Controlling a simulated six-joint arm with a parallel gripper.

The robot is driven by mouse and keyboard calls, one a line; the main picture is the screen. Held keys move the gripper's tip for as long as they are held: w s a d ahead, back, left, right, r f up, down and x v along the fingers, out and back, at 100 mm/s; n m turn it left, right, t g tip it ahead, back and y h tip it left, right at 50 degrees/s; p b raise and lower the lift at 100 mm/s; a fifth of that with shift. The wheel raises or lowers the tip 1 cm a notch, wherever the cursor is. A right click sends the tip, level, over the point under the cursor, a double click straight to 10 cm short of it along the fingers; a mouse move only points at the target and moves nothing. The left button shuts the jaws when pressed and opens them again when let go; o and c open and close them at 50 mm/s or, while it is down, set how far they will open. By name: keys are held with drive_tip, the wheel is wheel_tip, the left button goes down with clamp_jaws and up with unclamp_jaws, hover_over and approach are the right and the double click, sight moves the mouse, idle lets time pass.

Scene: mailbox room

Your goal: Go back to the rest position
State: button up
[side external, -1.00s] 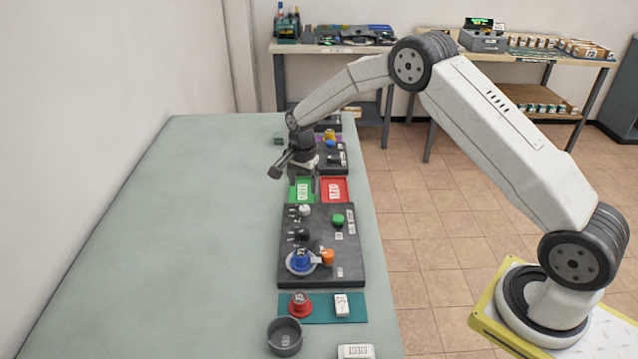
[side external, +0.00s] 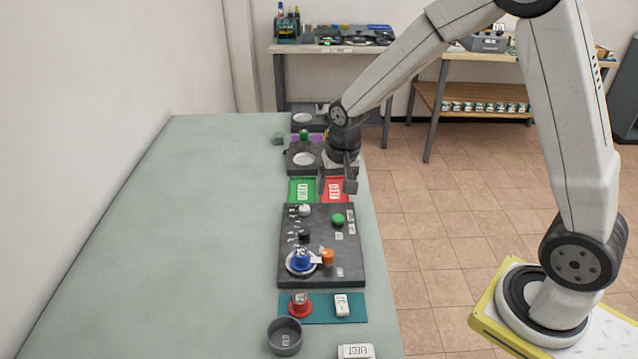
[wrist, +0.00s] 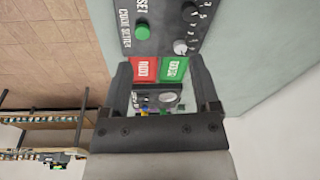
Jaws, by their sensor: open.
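My gripper (side external: 337,183) is open and empty. In the side external view it hangs above the far part of the long table, over the red tray (side external: 336,189) and beside the green tray (side external: 301,196). In the wrist view the two fingers stand apart, and the red tray (wrist: 144,69) and green tray (wrist: 174,68) show between and beyond them. My arm rises from its base at the right and bends high over to the table.
A dark panel (side external: 345,262) with knobs and a green button lies nearer on the pale green table (side external: 190,220). Workbenches stand at the back. The table's left side is clear.

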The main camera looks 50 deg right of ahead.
drive_tip(key=s+a+r+n+t, duration=0.1)
drive_tip(key=s+n, duration=0.5)
drive_tip(key=s, duration=0.8)
drive_tip(key=shift+s+a+r+n, duration=0.15)
drive_tip(key=shift+a+r+n, duration=0.05)
drive_tip(key=shift+a+n, duration=0.1)
